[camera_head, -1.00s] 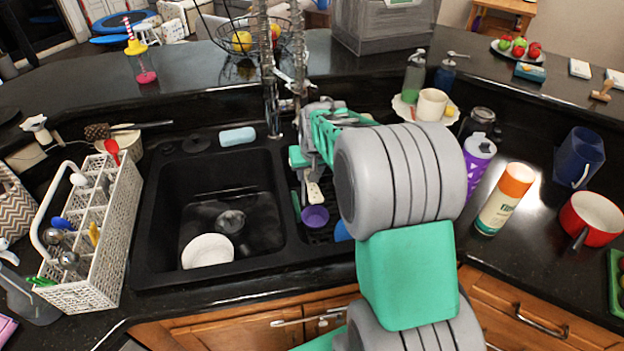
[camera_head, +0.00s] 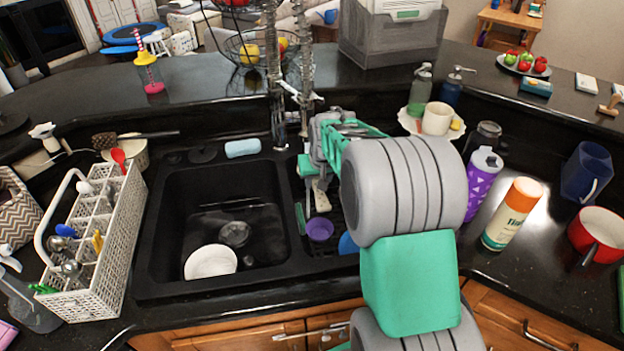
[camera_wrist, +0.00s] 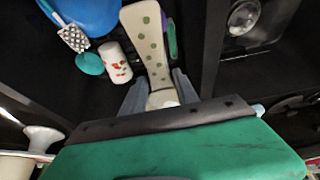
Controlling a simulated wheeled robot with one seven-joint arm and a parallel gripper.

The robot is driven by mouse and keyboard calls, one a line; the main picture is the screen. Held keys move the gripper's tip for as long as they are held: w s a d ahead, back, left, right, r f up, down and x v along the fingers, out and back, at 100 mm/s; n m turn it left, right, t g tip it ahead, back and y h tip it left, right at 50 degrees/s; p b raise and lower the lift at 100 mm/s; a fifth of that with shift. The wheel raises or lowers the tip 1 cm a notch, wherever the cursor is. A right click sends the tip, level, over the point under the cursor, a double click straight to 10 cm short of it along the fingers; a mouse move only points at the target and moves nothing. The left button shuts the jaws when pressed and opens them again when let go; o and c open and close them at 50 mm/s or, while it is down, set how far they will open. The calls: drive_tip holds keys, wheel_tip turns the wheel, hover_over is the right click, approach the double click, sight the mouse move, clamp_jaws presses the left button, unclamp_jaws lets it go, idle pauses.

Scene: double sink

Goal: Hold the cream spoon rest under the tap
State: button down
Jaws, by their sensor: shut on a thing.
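The cream spoon rest (camera_wrist: 147,40) with green dots is in the jaws of my gripper (camera_wrist: 160,92) in the wrist view. Its narrow end is between the fingers and its wider part points away from the wrist. In the head view the spoon rest (camera_head: 322,195) shows as a small pale strip below my gripper (camera_head: 318,170), above the right basin. The chrome tap (camera_head: 277,95) stands behind the sink, close to my gripper, on its left. My arm hides part of the right basin. I cannot tell whether the spoon rest is directly below the tap's mouth.
The left basin holds a white bowl (camera_head: 210,261). A purple cup (camera_head: 320,229) and blue dish (camera_head: 348,243) lie in the right basin. A white caddy (camera_head: 105,240) stands left. Purple and orange-capped bottles (camera_head: 482,185) (camera_head: 512,214) stand right of my arm.

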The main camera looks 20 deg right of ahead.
sight(318, 205)
idle(0.3)
drive_tip(key=shift+w+a, duration=0.15)
drive_tip(key=shift+a, duration=0.35)
drive_tip(key=shift+d, duration=0.15)
drive_tip(key=shift+d, duration=0.45)
drive_tip(key=shift+a+b, duration=0.35)
drive_tip(key=shift+a, duration=0.3)
drive_tip(key=shift+s+a+b, duration=0.1)
drive_tip(key=shift+s+a, duration=0.2)
drive_tip(key=shift+s, duration=1)
drive_tip(key=shift+s+a+b, duration=0.1)
drive_tip(key=shift+s+a, duration=0.15)
drive_tip(key=shift+s, duration=1.1)
drive_tip(key=shift+s+a+b, duration=0.1)
drive_tip(key=shift+s+a, duration=0.2)
drive_tip(key=shift+s, duration=1)
